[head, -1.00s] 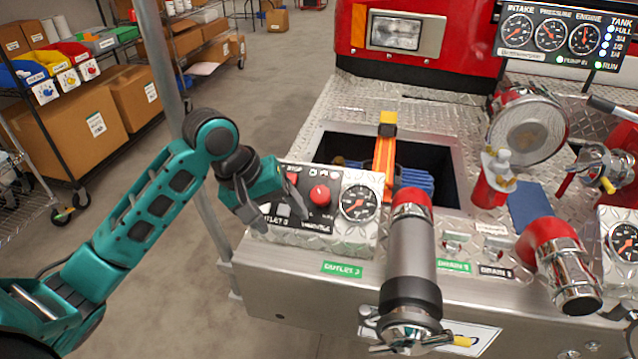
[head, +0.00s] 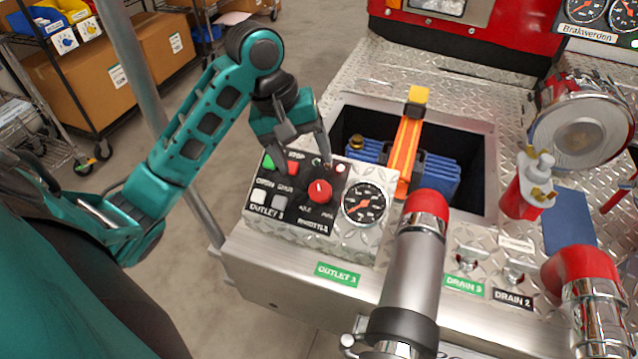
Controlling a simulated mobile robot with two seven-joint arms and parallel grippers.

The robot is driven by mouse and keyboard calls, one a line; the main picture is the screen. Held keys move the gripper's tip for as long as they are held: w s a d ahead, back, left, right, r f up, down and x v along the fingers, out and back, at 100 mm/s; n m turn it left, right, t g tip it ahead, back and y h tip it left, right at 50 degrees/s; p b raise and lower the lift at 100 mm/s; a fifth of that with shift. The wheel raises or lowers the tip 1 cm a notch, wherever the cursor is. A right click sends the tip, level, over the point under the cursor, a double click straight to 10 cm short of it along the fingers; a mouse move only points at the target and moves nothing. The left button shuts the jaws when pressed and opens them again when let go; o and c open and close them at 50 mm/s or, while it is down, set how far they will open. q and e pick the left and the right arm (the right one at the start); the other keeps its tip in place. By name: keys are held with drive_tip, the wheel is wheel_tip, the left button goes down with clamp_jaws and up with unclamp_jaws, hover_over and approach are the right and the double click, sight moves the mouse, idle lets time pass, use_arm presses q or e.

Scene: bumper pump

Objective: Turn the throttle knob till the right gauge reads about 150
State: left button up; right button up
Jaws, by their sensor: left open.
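The red throttle knob (head: 319,192) sits on the small slanted control panel (head: 339,224), above the THROTTLE lettering. The right gauge (head: 365,204), black-faced with an orange needle, is just right of the knob; its numbers are too small to read for certain. My left gripper (head: 306,158) is open and empty, fingers pointing down over the back of the panel, behind and slightly left of the knob. It appears apart from the knob. My right gripper is not in view.
A red-tipped grey pipe (head: 410,270) stands close right. Behind is an open bay with an orange-handled tool (head: 407,150) and blue items. A metal pole (head: 150,90) stands left.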

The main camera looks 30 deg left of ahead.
sight(320, 189)
use_arm(q)
drive_tip(key=x, duration=0.9)
drive_tip(key=shift+c, duration=0.2)
drive_tip(key=c, duration=1)
drive_tip(key=shift+m, duration=0.3)
drive_tip(key=m+y, duration=0.1)
drive_tip(key=m, duration=0.1)
drive_tip(key=m+g+y, duration=0.1)
drive_tip(key=m, duration=0.1)
drive_tip(key=shift+w+m+y, duration=0.15)
drive_tip(key=shift+m+y, duration=0.15)
drive_tip(key=shift+m, duration=0.1)
drive_tip(key=m+y, duration=0.1)
drive_tip(key=m, duration=0.1)
drive_tip(key=m+y, duration=0.2)
drive_tip(key=m, duration=0.1)
drive_tip(key=shift+d, duration=0.2)
drive_tip(key=shift+m, duration=0.4)
